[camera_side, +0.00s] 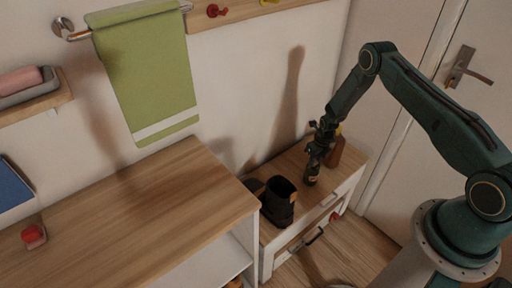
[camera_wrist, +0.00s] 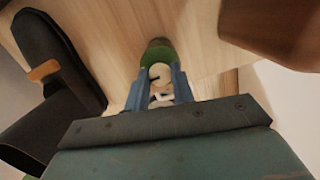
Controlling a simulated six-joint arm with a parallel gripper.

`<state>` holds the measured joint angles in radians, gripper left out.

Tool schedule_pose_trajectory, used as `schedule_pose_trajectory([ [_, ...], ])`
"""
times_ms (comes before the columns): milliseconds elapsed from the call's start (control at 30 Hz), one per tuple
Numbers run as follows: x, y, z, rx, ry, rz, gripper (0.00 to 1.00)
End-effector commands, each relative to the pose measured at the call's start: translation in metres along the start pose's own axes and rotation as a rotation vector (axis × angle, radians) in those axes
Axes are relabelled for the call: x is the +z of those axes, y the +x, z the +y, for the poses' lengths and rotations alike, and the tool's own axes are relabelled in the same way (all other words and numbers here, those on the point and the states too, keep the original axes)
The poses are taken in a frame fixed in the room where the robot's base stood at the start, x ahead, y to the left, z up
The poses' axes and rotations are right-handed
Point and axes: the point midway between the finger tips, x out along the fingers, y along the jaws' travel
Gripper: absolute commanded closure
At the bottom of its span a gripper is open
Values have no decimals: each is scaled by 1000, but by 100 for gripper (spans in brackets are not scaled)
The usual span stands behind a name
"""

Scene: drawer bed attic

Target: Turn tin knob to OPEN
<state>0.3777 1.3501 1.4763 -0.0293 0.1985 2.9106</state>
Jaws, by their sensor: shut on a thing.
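A small dark green tin (camera_side: 312,174) with a yellowish mark stands upright on the wooden bench top. In the wrist view the tin's green body (camera_wrist: 158,49) shows beyond the fingertips. Its round cream knob (camera_wrist: 160,72) with a dark mark lies between the blue fingers. My gripper (camera_side: 315,160) points down over the tin, and in the wrist view my gripper (camera_wrist: 160,82) is shut on the knob. I cannot read any OPEN label or tell how far the knob is turned.
Black boots (camera_side: 279,201) stand left of the tin, close to my gripper in the wrist view (camera_wrist: 52,62). A brown object (camera_side: 335,150) stands just behind and right of the tin. A taller wooden cabinet (camera_side: 150,215) is at the left. The bench's front drawer (camera_side: 300,243) has a dark handle.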

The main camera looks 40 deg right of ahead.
Motion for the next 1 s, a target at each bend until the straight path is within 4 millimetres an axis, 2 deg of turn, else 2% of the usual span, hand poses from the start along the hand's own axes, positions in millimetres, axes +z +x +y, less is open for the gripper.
schedule_pose_trajectory([
  [367,-1,1,0,-9,59,0,90],
  [400,0,1,0,-9,59,0,68],
  [500,0,0,0,-9,58,0,50],
  [1000,1,-6,0,-8,57,-1,50],
])
